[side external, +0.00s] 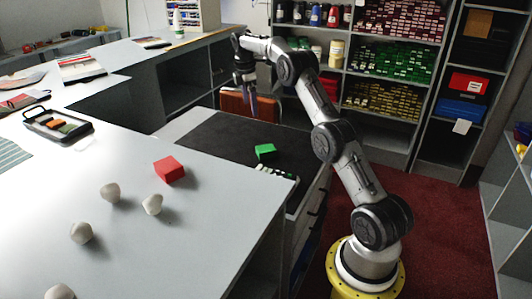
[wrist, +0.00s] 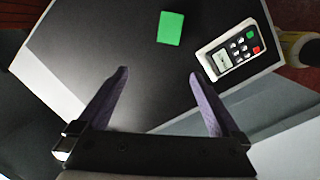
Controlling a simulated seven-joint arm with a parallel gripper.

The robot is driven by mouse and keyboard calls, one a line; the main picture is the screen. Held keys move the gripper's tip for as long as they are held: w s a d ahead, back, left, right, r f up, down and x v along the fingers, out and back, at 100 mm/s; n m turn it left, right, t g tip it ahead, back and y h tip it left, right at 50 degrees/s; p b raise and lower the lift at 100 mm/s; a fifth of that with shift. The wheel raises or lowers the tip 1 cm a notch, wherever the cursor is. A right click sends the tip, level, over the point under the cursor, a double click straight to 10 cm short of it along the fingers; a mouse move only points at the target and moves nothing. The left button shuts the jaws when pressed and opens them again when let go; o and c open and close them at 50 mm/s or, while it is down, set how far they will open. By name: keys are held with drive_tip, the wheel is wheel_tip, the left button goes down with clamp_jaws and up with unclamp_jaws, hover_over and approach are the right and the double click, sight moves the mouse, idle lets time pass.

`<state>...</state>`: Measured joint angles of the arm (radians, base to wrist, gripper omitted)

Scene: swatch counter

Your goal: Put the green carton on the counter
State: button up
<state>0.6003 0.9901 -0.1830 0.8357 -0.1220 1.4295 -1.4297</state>
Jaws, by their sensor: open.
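The green carton (side external: 265,151) lies on the dark mat (side external: 222,137) on the lower desk, beside the light counter (side external: 120,255). In the wrist view the green carton (wrist: 171,28) is near the top, beyond my fingertips and not between them. My gripper (wrist: 158,75) is open and empty, its two purple fingers spread wide. In the side view my gripper (side external: 250,108) hangs above the far part of the dark mat, apart from the carton and farther back than it.
A keypad device (wrist: 228,49) lies right of the carton in the wrist view. On the counter are a red block (side external: 169,170), several pale lumps (side external: 110,192) and a dark tray (side external: 58,125). A brown chair (side external: 236,104) stands behind the desk. Shelves (side external: 390,80) fill the back.

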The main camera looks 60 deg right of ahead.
approach(266, 148)
drive_tip(key=f, duration=0.3)
drive_tip(key=shift+w+d+f+m+g+y, duration=0.1)
drive_tip(key=shift+w+d+m+g+y, duration=0.2)
drive_tip(key=shift+w+d+g, duration=0.1)
drive_tip(key=shift+s+d+f, duration=0.1)
drive_tip(key=shift+s+f, duration=0.05)
drive_tip(key=shift+f, duration=0.8)
drive_tip(key=shift+s+d+f, duration=0.1)
drive_tip(key=shift+s+f, duration=0.05)
drive_tip(key=shift+f, duration=0.75)
drive_tip(key=shift+s+f, duration=0.2)
drive_tip(key=shift+f, duration=0.75)
drive_tip(key=shift+c, duration=0.3)
drive_tip(key=shift+r, duration=0.1)
clamp_jaws()
